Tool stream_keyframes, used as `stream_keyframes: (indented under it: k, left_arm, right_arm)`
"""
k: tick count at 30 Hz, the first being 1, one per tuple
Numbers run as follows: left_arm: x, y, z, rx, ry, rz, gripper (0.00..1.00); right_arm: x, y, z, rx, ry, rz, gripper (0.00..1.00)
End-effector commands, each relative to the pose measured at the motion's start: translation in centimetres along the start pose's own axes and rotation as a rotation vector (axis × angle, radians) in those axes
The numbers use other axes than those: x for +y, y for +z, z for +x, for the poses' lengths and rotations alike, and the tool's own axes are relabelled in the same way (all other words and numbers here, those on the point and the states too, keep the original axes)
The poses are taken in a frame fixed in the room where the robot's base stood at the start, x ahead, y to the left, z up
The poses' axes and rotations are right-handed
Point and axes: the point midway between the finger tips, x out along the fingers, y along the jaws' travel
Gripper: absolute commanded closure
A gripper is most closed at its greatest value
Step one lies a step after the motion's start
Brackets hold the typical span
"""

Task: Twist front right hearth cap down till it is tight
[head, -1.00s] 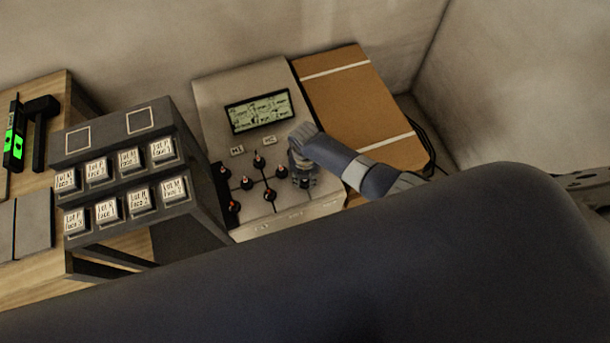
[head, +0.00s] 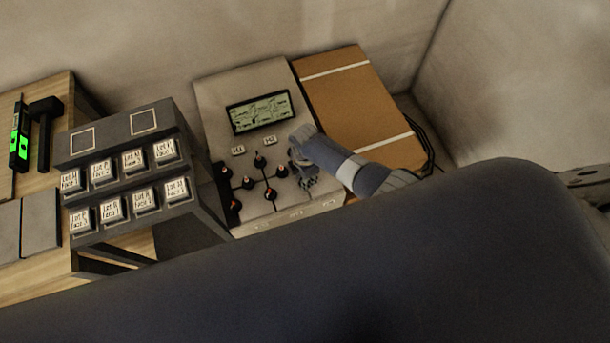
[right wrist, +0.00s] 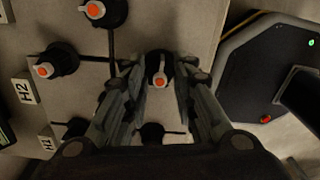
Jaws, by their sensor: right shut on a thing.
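My right gripper (head: 306,180) is at the right part of a sloped grey control panel (head: 215,90). In the right wrist view its two fingers (right wrist: 162,85) stand on either side of a black round cap with an orange and white pointer, the front right hearth cap (right wrist: 160,72), and are shut on it. In the head view the gripper hides this cap. My left gripper is out of view.
A display (head: 260,111) is on the panel. A dark stand with several labelled white buttons (head: 134,160) is close on its left. A brown board with white stripes (head: 350,95) is behind right. A hammer (head: 45,125) and a green-lit level (head: 20,135) lie far left.

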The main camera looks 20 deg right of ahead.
Motion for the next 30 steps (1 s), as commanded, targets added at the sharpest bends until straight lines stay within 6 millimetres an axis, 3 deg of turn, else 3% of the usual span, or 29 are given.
stream_keyframes:
  k: [30]
  left_arm:
    - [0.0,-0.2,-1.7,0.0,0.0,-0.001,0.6]
  right_arm:
    - [0.0,-0.1,0.0,0.002,-0.003,0.966,0.99]
